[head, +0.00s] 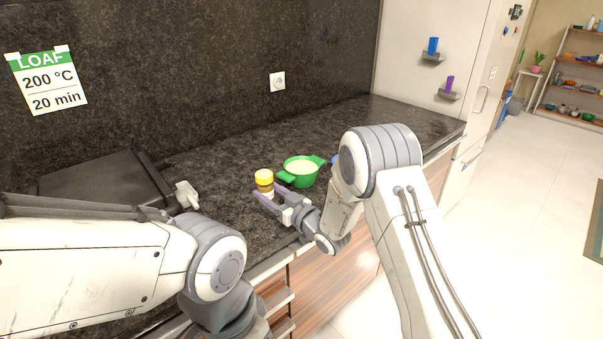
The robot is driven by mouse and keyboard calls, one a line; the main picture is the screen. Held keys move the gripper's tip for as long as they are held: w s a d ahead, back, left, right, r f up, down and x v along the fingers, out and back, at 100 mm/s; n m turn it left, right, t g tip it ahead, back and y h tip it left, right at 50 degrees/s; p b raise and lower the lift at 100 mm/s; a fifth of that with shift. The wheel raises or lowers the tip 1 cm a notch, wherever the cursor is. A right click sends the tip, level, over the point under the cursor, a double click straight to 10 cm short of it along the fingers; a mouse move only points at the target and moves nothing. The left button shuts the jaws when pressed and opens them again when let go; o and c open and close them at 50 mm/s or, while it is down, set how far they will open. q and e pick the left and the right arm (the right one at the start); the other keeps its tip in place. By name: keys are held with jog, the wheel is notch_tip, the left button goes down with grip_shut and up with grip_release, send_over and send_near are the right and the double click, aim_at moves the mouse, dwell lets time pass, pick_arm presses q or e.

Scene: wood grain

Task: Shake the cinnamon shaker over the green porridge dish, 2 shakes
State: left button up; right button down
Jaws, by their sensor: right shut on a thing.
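The cinnamon shaker (264,179), with a yellow lid and a brown body, stands upright between the fingers of my right gripper (267,192). That gripper is shut on its lower part, and the fingers hide some of it. I cannot tell whether its base touches the counter. The green porridge dish (287,181) has two handles and holds pale porridge. It sits on the counter just right of the shaker, and the shaker is beside it, not over it.
The dark stone counter (220,176) has free room behind the dish and to its right. A wall socket (277,81) and a loaf note (48,80) are behind.

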jog(key=shift+r, duration=0.1)
jog(key=shift+r+p, duration=0.7)
jog(key=shift+r, duration=0.45)
